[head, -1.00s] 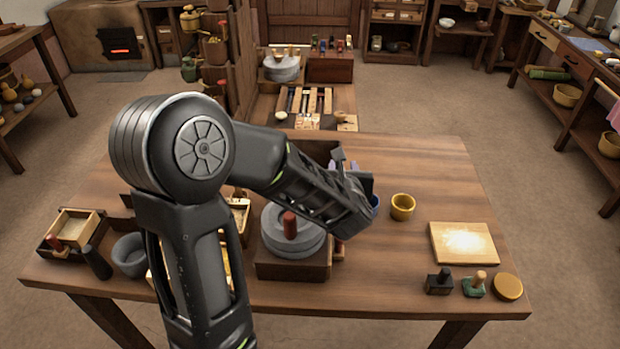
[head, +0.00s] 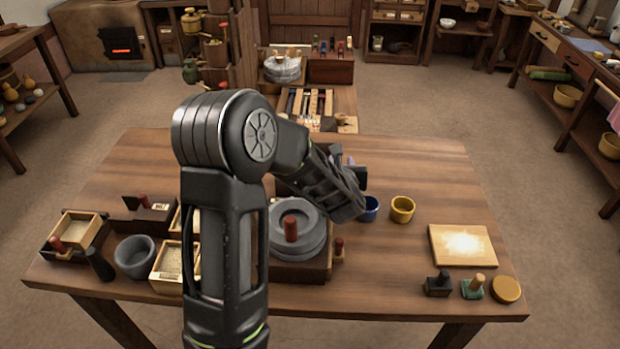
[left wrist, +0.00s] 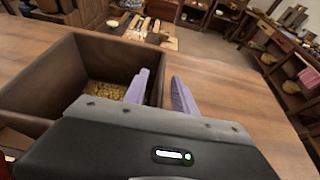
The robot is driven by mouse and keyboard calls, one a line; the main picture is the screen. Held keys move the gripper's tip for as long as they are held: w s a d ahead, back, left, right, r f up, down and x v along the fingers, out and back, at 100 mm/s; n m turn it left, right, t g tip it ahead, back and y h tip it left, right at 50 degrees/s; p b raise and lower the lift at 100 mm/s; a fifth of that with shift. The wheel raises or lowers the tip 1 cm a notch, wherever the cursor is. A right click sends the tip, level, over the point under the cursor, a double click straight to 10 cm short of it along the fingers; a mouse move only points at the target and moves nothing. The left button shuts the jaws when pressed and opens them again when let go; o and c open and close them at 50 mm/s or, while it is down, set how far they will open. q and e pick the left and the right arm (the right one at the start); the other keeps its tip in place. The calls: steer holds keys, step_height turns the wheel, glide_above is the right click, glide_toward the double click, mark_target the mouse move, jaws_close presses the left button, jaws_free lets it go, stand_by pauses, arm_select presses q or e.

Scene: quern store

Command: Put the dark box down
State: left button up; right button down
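The dark box (left wrist: 45,88) is an open wooden box with yellowish grain at its bottom, at the left in the left wrist view. In the head view my arm hides most or all of it. My left gripper (left wrist: 160,74) has its two lavender fingers astride the box's right wall, one inside and one outside. A gap shows between the wall and the outer finger, so the fingers look open. In the head view the left gripper (head: 345,160) is over the rear middle of the table. My right gripper is not in view.
A stone quern (head: 297,245) with a red handle stands in front of my gripper. A blue cup (head: 370,208) and a yellow cup (head: 402,209) are just right of it. A pale board (head: 462,245) lies farther right. Bare table (head: 430,165) lies at the back right.

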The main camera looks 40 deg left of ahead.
arm_select(q)
steer(key=shift+c, duration=0.2)
stand_by(0.4)
jaws_close()
steer(key=shift+r, duration=0.1)
stand_by(1.1)
